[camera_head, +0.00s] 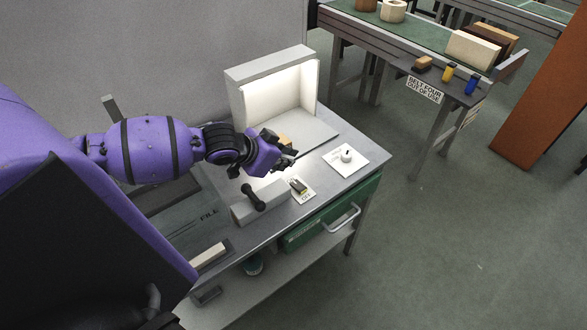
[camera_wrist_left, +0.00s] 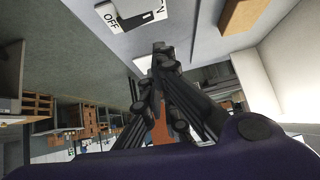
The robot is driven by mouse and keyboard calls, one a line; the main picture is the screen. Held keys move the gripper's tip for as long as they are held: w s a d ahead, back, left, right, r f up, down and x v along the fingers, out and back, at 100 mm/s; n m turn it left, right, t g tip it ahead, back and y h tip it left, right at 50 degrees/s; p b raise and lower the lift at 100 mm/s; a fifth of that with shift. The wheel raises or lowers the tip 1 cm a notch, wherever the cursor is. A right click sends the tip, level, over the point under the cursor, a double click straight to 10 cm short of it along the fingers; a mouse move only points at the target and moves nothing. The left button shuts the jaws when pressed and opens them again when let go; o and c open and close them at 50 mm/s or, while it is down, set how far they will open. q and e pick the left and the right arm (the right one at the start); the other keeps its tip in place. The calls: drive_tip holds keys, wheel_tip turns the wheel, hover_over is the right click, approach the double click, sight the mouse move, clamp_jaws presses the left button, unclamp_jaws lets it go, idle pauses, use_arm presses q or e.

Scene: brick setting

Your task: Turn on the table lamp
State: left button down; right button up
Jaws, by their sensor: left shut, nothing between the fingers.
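A white switch plate marked OFF (camera_head: 303,196) with a dark rocker lies on the workbench, just below and in front of my left gripper (camera_head: 289,157). No separate lamp shows clearly; a white open-fronted box (camera_head: 285,92) with a bright interior stands at the back of the bench. My right gripper is not in view.
A white plate with a round knob (camera_head: 347,157) sits to the right. A grey block with a black lever (camera_head: 254,197) stands left of the switch. A tan block (camera_head: 285,140) is behind my gripper. A green drawer (camera_head: 320,222) is under the benchtop.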

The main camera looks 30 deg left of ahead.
use_arm(q)
drive_tip(key=v, duration=0.5)
drive_tip(key=shift+s+a+r, duration=0.1)
drive_tip(key=shift+a+r, duration=0.05)
drive_tip(key=shift+a, duration=0.15)
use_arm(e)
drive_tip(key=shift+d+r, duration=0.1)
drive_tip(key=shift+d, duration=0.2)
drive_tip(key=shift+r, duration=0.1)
use_arm(q)
drive_tip(key=s+d+f+g+y, duration=0.1)
drive_tip(key=s+d+f, duration=0.4)
drive_tip(key=s, duration=0.2)
drive_tip(key=s+d+f+g, duration=0.1)
drive_tip(key=s+d+f, duration=0.4)
drive_tip(key=s+f, duration=0.15)
drive_tip(key=s+n+g+y, duration=0.3)
drive_tip(key=s+n+g, duration=0.1)
drive_tip(key=s, duration=1.2)
drive_tip(key=w+d+f+t, duration=0.2)
drive_tip(key=w+f+t, duration=0.1)
drive_tip(key=f, duration=0.3)
drive_tip(key=w+d+f+t+h, duration=0.1)
drive_tip(key=w+d+f+t, duration=0.1)
drive_tip(key=f, duration=0.5)
drive_tip(key=shift+w+d+t+h, duration=0.3)
drive_tip(key=shift+w+d+t, duration=0.05)
drive_tip(key=shift+w+t, duration=0.4)
